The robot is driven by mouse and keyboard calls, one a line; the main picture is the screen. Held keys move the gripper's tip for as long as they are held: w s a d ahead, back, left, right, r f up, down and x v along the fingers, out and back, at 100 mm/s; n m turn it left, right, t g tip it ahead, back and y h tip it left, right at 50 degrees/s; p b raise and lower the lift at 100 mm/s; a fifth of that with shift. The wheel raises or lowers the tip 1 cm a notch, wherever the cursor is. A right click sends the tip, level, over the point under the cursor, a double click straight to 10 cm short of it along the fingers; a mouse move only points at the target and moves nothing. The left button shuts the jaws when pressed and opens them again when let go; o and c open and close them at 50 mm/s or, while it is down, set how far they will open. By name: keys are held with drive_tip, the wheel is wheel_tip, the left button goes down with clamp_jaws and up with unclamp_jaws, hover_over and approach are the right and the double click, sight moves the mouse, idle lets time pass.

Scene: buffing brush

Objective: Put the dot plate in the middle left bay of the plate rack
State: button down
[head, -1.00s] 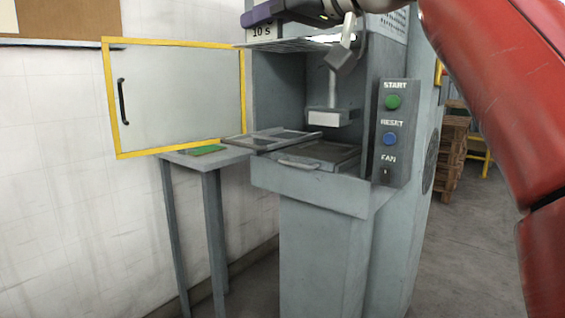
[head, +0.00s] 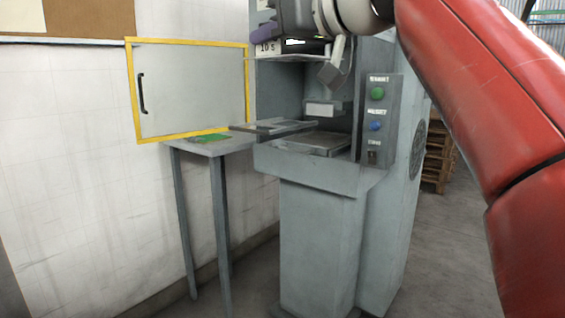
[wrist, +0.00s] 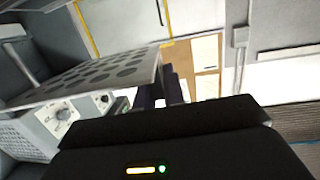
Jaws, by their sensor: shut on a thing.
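The dot plate (wrist: 95,72) is a grey metal sheet with rows of round dots. It spans the upper left of the wrist view, tilted, with its right edge by the fingers. My gripper (wrist: 158,95) is shut on it near that edge; the fingers show dark and partly hidden behind the gripper body. In the head view my gripper (head: 265,32) is at the top, in front of the machine's upper part. I cannot identify the plate rack in either view.
A grey machine (head: 318,230) stands in the middle with an open chamber and a button panel (head: 376,120). A yellow-framed door (head: 190,90) is swung open on its left. A narrow side table (head: 215,148) holds a green item (head: 210,137).

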drive_tip(key=w+d+f+m+t+h, duration=0.2)
drive_tip(key=w+d+f+m+h, duration=0.1)
drive_tip(key=w+f, duration=0.65)
drive_tip(key=w+d+f+m+t+h, duration=0.1)
drive_tip(key=w+d+f+m+h, duration=0.15)
drive_tip(key=w+f, duration=0.55)
drive_tip(key=w+d+f+m+t+h, duration=0.1)
drive_tip(key=w+d+f+m+h, duration=0.2)
drive_tip(key=f, duration=0.8)
drive_tip(key=w+d+f+m+t+h, duration=0.1)
drive_tip(key=w+d+f+h, duration=0.25)
drive_tip(key=w+f, duration=0.5)
drive_tip(key=s+d+f+m+h, duration=0.1)
drive_tip(key=s+d+f, duration=0.15)
drive_tip(key=f, duration=0.95)
drive_tip(key=s+d+f+m+h, duration=0.15)
drive_tip(key=d+f, duration=0.25)
drive_tip(key=f, duration=0.7)
drive_tip(key=s+a+f+n+y, duration=0.1)
drive_tip(key=s+f+n+y, duration=0.1)
drive_tip(key=s+f, duration=1.2)
drive_tip(key=shift+s+a+n+y, duration=0.15)
drive_tip(key=shift+s+n+y, duration=0.3)
drive_tip(key=shift+s, duration=0.1)
